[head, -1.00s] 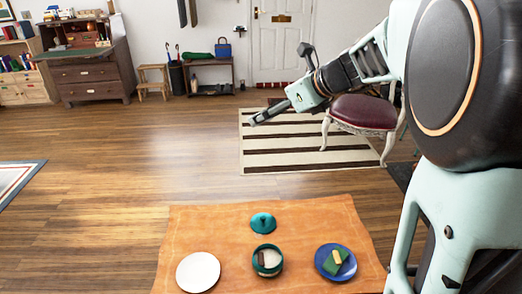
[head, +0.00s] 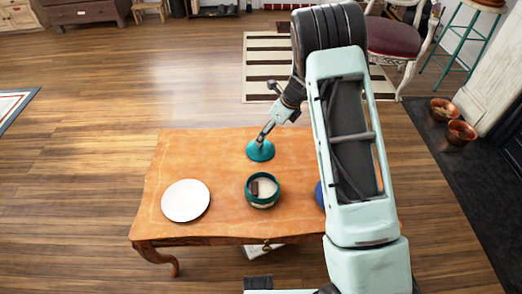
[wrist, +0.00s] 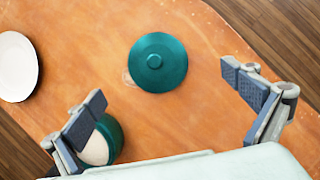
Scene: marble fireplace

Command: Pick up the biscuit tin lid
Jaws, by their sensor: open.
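The biscuit tin lid is a round teal disc with a small knob; it lies on the wooden table behind the tin in the head view (head: 260,152). In the wrist view the lid (wrist: 157,62) lies ahead of and between the fingers, apart from both. The open teal tin (head: 263,202) stands nearer the table's front edge with a brown piece and pale contents inside. It is partly hidden by a finger in the wrist view (wrist: 97,149). My gripper (wrist: 170,113) is open and empty, above the table. In the head view my gripper (head: 263,136) appears over the lid.
A white plate (head: 186,200) lies on the left of the wooden table (head: 225,222). A blue plate (head: 319,194) is mostly hidden behind my arm. A red-seated chair (head: 393,37) stands beyond the table. Copper bowls (head: 461,131) sit on the dark hearth at right.

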